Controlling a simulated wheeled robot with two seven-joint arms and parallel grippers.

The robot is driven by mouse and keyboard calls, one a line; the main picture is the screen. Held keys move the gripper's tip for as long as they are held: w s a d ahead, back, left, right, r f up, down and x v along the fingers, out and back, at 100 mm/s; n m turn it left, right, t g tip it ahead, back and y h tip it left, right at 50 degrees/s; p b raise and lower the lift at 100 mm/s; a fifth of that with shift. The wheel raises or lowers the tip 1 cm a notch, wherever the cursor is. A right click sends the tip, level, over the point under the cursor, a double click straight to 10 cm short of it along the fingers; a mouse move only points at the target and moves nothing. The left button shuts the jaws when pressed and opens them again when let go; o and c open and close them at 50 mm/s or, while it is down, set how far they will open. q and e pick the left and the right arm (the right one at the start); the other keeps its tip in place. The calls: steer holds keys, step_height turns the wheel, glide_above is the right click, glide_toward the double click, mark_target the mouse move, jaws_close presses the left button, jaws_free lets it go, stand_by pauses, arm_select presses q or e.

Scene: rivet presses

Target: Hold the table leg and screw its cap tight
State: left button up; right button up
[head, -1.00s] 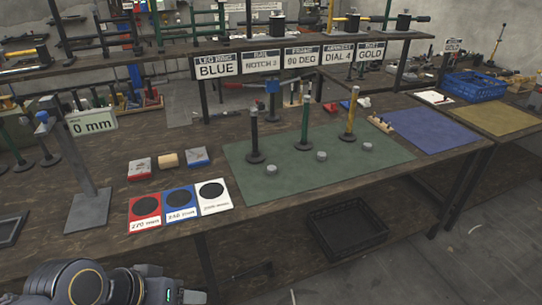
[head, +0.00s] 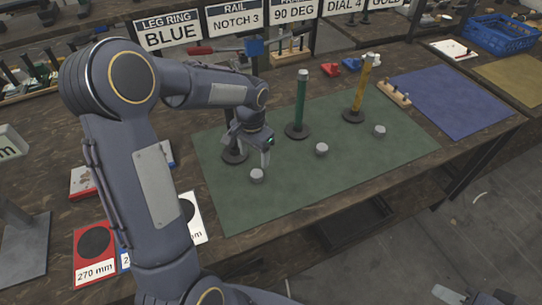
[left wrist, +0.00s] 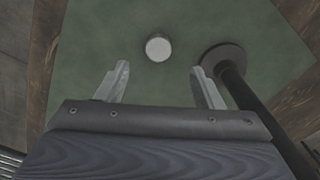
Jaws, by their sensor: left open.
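Three upright legs on round dark bases stand on the green mat (head: 290,195): a dark one (head: 234,156), a green one (head: 300,100) and a yellow one (head: 361,88). A small grey cap lies in front of each: a near-left cap (head: 257,176), a middle cap (head: 321,150) and a right cap (head: 379,131). My left gripper (head: 248,152) is open and empty above the near-left cap, beside the dark leg, which my arm partly hides. In the left wrist view that cap (left wrist: 158,47) lies beyond the open fingers, with the dark leg (left wrist: 245,95) to their right. Part of my right gripper (head: 465,296) shows at the bottom edge.
Signs read LEG RING BLUE (head: 168,30), RAIL NOTCH 3 (head: 235,19), 90 DEG (head: 294,12) and DIAL 4. A blue mat (head: 440,100) and blue crate (head: 500,35) are on the right. Labelled cards, one 270 mm (head: 95,250), lie at left, partly behind my arm.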

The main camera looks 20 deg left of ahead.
mark_target(257, 173)
arm_select(q)
steer(key=shift+w+f, duration=0.15)
steer(key=shift+w, duration=0.15)
steer(key=shift+s, duration=0.1)
steer(key=shift+f, duration=1.25)
steer(key=shift+d+f+p, duration=0.15)
steer(key=shift+f+p, duration=0.35)
steer(key=shift+f, duration=2.1)
steer(key=c, duration=1.1)
